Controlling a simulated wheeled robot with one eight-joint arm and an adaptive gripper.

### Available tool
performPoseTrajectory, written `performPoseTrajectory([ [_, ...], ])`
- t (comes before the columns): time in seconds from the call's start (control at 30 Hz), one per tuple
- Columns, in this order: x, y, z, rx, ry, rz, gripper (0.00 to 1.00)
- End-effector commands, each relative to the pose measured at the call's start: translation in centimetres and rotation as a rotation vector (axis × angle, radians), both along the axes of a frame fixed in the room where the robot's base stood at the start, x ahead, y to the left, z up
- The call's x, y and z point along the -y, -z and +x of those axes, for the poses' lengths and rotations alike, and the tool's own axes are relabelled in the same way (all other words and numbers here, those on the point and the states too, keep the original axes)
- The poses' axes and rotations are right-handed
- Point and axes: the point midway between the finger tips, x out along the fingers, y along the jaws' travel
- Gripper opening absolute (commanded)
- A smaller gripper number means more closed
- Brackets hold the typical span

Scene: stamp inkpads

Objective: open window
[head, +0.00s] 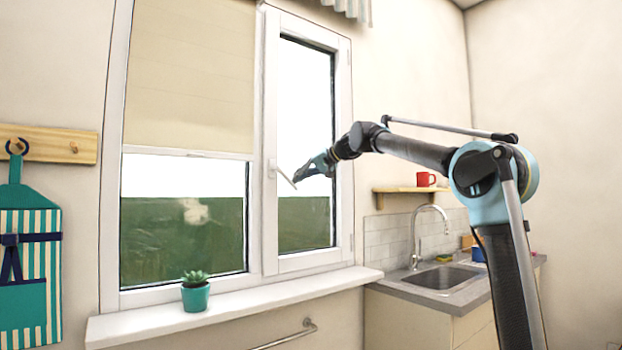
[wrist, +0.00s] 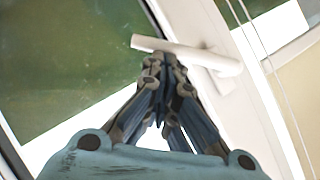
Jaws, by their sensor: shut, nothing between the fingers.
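The window's right sash (head: 343,100) has a white frame and stands in the wall ahead; I see no clear gap at its edge. Its white handle (head: 285,177) is on the left upright of the sash. The lever points away from that upright, over the glass, slanting down to the right in the head view. In the wrist view the handle (wrist: 190,53) crosses just beyond my fingertips. My gripper (head: 297,179) is shut and empty, its tips (wrist: 165,66) right at the lever; I cannot tell whether they touch it.
The left pane (head: 190,225) has a beige blind (head: 195,70) half down. A succulent in a teal pot (head: 195,292) stands on the white sill (head: 240,305). A shelf with a red mug (head: 426,179), a tap (head: 415,235) and a sink (head: 447,277) are at right.

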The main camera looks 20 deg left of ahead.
Motion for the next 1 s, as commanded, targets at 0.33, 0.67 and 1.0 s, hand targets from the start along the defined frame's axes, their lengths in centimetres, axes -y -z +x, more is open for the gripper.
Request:
performPoseTrajectory([
  [0.33,0.1,-0.1,0.0,0.0,0.0,0.0,0.0],
  [0.67,2.1,-3.0,1.4,-0.001,-0.002,0.0,0.0],
  [1.0,8.1,-5.6,0.0,-0.001,-0.002,0.0,0.0],
])
